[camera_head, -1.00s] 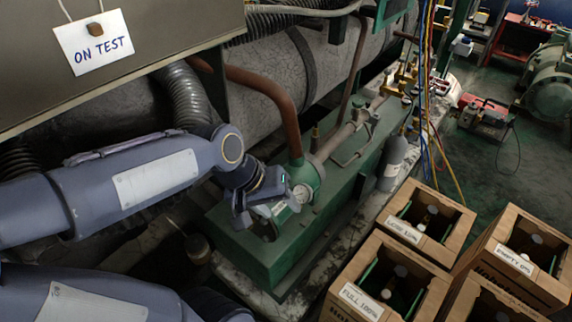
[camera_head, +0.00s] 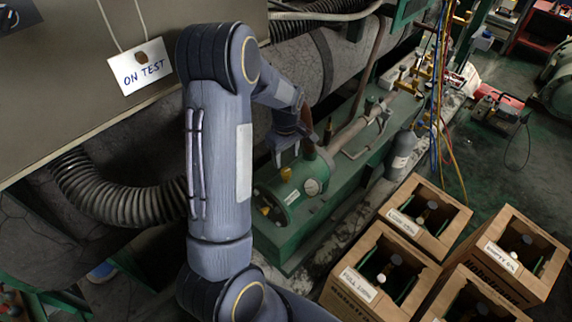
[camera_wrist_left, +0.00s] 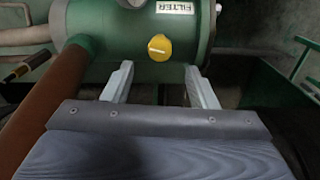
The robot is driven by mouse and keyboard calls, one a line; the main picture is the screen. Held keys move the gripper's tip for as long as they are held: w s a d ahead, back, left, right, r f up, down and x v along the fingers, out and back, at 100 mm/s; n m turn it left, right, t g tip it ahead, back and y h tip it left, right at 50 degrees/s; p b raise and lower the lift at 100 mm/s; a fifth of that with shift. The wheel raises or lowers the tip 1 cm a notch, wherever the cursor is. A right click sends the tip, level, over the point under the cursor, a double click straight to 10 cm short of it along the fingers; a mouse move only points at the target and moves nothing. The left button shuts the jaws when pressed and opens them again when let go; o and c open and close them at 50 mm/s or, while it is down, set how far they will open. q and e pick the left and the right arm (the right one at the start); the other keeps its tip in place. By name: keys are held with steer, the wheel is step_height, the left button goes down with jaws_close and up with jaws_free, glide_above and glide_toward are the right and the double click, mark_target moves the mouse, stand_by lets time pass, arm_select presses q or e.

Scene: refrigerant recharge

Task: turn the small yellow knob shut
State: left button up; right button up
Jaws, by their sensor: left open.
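A small yellow knob (camera_head: 286,173) stands on top of the green cylinder (camera_head: 318,170) with the gauge. In the left wrist view what looks like the same knob (camera_wrist_left: 159,47) is round, with a pale bar across its face, next to a FILTER label (camera_wrist_left: 175,6). My left gripper (camera_head: 287,152) is just above the knob in the head view. In the wrist view its two fingers (camera_wrist_left: 158,82) are apart and empty, with the knob beyond the gap and not between them. My right gripper is not in view.
Another yellow part (camera_head: 265,210) sits at the cylinder's near end. A brown pipe (camera_wrist_left: 52,105) runs close to my gripper's left. A pressure gauge (camera_head: 312,187) faces forward. Cardboard boxes (camera_head: 372,272) stand at the lower right.

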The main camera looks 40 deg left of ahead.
mark_target(286, 171)
arm_select(q)
step_height(286, 171, down, 7)
steer(key=shift+d+r+b, duration=0.1)
steer(key=shift+r+b, duration=0.1)
steer(key=shift+b, duration=0.1)
steer(key=c, duration=1)
